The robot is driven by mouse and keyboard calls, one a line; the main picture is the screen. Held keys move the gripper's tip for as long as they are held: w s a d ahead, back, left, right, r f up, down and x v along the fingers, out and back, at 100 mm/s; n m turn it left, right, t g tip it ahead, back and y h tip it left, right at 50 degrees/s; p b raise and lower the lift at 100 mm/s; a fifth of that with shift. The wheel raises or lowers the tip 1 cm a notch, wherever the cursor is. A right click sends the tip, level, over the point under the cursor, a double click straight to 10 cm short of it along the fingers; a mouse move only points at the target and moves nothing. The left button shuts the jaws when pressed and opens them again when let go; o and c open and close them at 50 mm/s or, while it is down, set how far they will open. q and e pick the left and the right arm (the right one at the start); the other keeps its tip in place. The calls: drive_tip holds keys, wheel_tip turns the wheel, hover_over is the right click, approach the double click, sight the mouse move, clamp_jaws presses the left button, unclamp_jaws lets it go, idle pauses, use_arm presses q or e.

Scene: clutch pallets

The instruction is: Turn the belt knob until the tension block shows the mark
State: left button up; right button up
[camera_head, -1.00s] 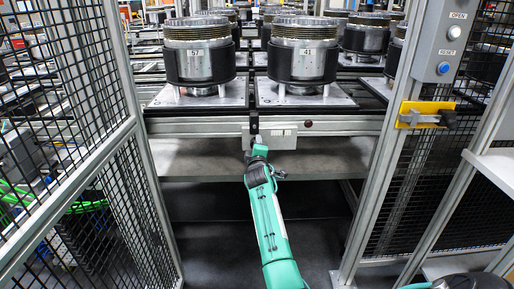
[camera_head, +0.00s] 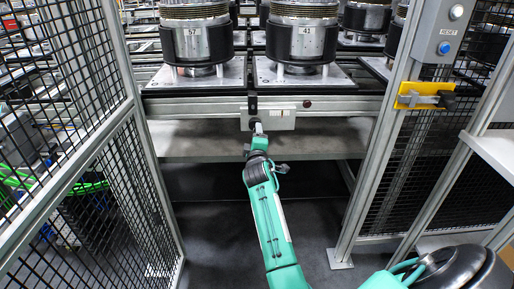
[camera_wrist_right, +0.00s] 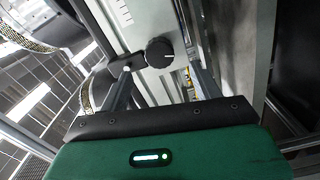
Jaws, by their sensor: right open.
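The belt knob (camera_wrist_right: 159,52) is a round black dial with a pale pointer line, in the right wrist view. It sits on a pale panel, just ahead of and between the fingertips of my right gripper (camera_wrist_right: 158,66), which stand apart. I cannot tell whether they touch it. In the head view my teal right arm reaches up the middle, its gripper (camera_head: 257,128) at the left end of a pale box (camera_head: 283,119) under the conveyor edge. The box has small markings, too small to read, so I cannot make out the tension block's mark. My left gripper is out of view.
Metal pallets (camera_head: 303,78) carrying clutch drums (camera_head: 302,40) stand on the conveyor above the box. Mesh fences (camera_head: 75,160) flank both sides. A yellow latch (camera_head: 418,97) and button panel (camera_head: 446,45) are on the right post. Dark floor below the shelf (camera_head: 205,147) is free.

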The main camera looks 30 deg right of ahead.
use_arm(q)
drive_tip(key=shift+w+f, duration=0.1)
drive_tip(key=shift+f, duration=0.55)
use_arm(e)
drive_tip(key=v, duration=0.6)
drive_tip(key=shift+s+a, duration=0.2)
drive_tip(key=shift+s, duration=0.05)
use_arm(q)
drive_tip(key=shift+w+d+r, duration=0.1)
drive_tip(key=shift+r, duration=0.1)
